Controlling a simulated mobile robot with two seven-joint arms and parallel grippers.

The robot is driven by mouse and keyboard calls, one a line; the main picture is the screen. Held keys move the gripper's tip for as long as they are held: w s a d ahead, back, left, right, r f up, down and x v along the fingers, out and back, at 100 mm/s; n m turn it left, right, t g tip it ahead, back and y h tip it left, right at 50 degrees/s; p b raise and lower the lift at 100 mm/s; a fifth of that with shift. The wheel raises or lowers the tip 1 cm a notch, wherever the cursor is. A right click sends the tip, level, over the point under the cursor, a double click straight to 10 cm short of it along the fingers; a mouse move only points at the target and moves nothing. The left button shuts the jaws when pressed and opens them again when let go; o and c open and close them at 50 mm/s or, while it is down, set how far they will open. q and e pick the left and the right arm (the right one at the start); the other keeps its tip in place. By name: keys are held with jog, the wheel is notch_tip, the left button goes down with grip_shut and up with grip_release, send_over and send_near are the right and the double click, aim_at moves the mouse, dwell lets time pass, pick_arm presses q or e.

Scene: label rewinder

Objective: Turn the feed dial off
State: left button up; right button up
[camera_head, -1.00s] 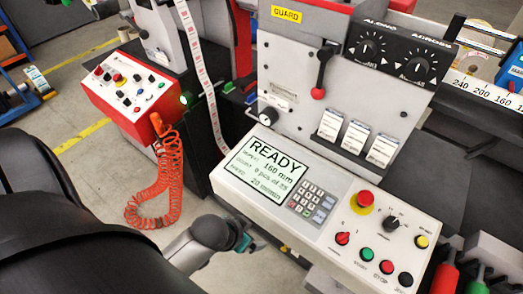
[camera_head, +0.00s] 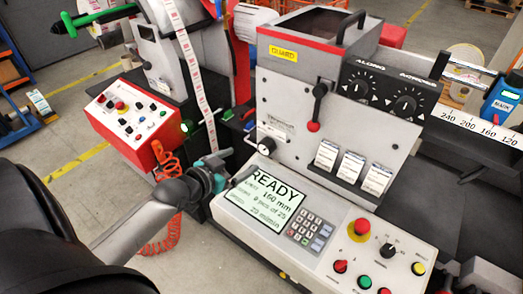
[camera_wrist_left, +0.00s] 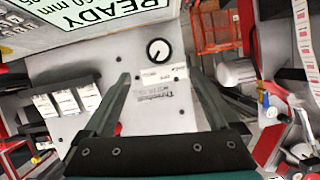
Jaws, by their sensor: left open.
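No label reading feed is legible, so I cannot tell which control is the feed dial. A black pointer knob (camera_head: 388,250) with marks around it sits on the console, beside the red emergency button (camera_head: 361,227). A red knob (camera_head: 340,266) is lower left of it. A small round white dial with a black rim (camera_head: 266,146) is on the grey front panel; it also shows in the left wrist view (camera_wrist_left: 158,50). My left gripper (camera_head: 238,165) is open and empty, at the display's upper left. In the wrist view its fingers (camera_wrist_left: 160,75) point toward the panel, below the white dial. My right gripper is out of view.
The READY display (camera_head: 265,200) and keypad (camera_head: 310,231) lie close to my left gripper. A lever with a red tip (camera_head: 314,126) sticks out of the panel. A red control box (camera_head: 130,113) with a coiled red cable (camera_head: 168,165) is at left.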

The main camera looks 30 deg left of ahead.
aim_at(264, 149)
pick_arm(q)
jog(key=b+x, duration=0.1)
jog(key=x, duration=1)
jog(key=shift+w+d+f+b, duration=0.1)
jog(key=shift+w+f+b, duration=0.05)
jog(key=shift+b, duration=0.15)
jog(key=c, duration=1.4)
